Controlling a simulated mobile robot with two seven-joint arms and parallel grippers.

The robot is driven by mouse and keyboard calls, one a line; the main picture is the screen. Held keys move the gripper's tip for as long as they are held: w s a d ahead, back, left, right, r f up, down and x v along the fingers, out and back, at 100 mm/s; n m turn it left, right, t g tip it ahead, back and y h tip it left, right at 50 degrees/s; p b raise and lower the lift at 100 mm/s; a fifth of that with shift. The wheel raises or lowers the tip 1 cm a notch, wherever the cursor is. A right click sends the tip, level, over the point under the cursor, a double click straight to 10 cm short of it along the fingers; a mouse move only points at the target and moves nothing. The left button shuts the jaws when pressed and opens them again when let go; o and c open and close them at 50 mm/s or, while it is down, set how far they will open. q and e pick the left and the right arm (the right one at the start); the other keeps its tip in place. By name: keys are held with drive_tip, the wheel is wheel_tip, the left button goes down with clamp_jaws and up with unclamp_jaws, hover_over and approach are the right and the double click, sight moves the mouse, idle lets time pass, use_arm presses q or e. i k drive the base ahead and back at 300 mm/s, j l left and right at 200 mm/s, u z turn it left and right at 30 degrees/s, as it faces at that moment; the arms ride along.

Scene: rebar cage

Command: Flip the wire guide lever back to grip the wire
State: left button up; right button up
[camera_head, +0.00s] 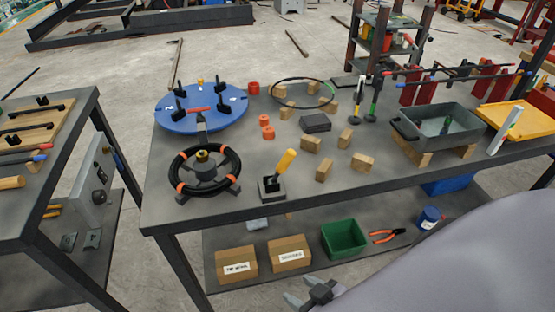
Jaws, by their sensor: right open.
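A lever with a yellow handle (286,161) stands on a small dark base (271,189) near the table's front edge, tilted up to the right. A black coil with orange bands (239,166) sits around a dark hub with a yellow cap, left of the lever. I cannot tell whether a wire passes through the lever base. A blue disc (180,122) with black posts and a small red-orange lever lies behind the coil. My right gripper (299,292) is open and empty, low in front of the table, below the lever. My left gripper is not in view.
The grey table (330,190) also carries wooden blocks (362,162), a thin black ring (303,79) and a grey tray (405,130). The shelf below holds cardboard boxes (236,264), a green bin (343,239) and pliers (387,236). Another bench (60,180) stands left, across a gap.

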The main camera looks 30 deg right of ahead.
sight(287, 160)
drive_tip(key=l, duration=1.35)
drive_tip(key=k+l, duration=0.15)
drive_tip(key=l, duration=0.25)
drive_tip(key=k+l+z, duration=0.15)
drive_tip(key=l, duration=0.2)
drive_tip(key=k+l, duration=0.2)
drive_tip(key=l, duration=0.2)
drive_tip(key=k+l+z, duration=0.1)
drive_tip(key=l, duration=0.35)
drive_tip(key=k+l, duration=0.2)
drive_tip(key=l, duration=0.2)
drive_tip(key=z, duration=0.05)
